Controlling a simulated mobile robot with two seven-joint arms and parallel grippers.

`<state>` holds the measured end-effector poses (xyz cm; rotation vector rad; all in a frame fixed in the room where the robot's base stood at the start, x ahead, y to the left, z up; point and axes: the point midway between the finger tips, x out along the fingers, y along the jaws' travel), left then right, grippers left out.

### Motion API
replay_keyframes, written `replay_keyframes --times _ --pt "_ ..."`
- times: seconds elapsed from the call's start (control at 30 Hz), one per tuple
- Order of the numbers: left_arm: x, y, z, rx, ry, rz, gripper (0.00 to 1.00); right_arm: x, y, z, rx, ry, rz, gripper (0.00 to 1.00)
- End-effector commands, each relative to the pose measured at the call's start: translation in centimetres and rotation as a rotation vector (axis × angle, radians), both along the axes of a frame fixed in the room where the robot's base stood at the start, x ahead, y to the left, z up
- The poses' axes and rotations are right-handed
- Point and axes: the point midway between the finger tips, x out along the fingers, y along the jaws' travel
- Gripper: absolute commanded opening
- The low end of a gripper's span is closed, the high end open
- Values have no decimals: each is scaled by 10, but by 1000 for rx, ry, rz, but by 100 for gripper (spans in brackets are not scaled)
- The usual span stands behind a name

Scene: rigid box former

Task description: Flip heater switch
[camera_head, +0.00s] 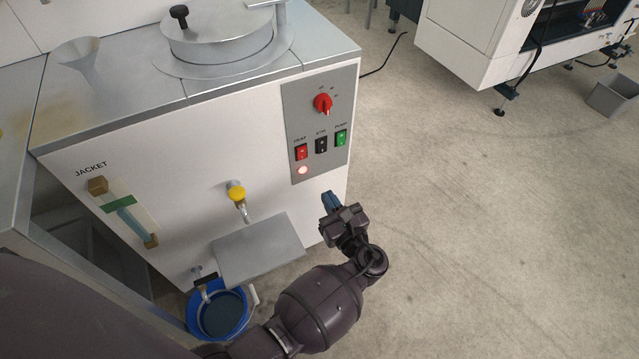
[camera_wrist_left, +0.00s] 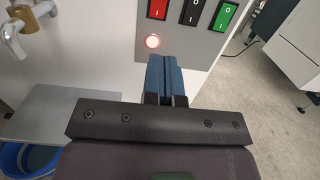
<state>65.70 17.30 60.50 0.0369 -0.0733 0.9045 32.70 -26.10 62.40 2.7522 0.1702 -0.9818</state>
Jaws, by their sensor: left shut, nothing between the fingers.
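The heater switch is most likely the red rocker (camera_head: 301,152) at the left of a row on the grey control panel (camera_head: 297,103); its small label is hard to read. It also shows at the top of the left wrist view (camera_wrist_left: 157,9). A round indicator lamp (camera_head: 303,170) below it glows. A black rocker (camera_head: 321,144) and a green rocker (camera_head: 341,138) sit to its right. A red rotary knob (camera_head: 323,103) is above them. My left gripper (camera_head: 329,197) is shut and empty, its blue fingers (camera_wrist_left: 165,72) below the panel, apart from the switches. My right gripper is not in view.
A yellow-handled tap (camera_head: 237,193) and a grey shelf (camera_head: 258,252) project from the white machine's front. A blue bucket (camera_head: 218,315) stands below. A lidded round vessel (camera_head: 217,35) and a funnel (camera_head: 80,57) are on top.

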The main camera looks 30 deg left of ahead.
Motion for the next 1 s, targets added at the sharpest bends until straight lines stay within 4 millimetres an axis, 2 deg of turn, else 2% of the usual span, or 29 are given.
replay_keyframes --times 0.23,0.87,0.93,1.0 --pt "-14 -19 -1 0 -1 0 0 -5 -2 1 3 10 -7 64" --pt "-16 -21 -2 0 0 1 0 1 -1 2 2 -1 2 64" --pt "-14 -21 5 0 -10 0 0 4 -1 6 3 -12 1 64" --pt "-8 -21 23 0 -34 1 0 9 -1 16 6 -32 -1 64"
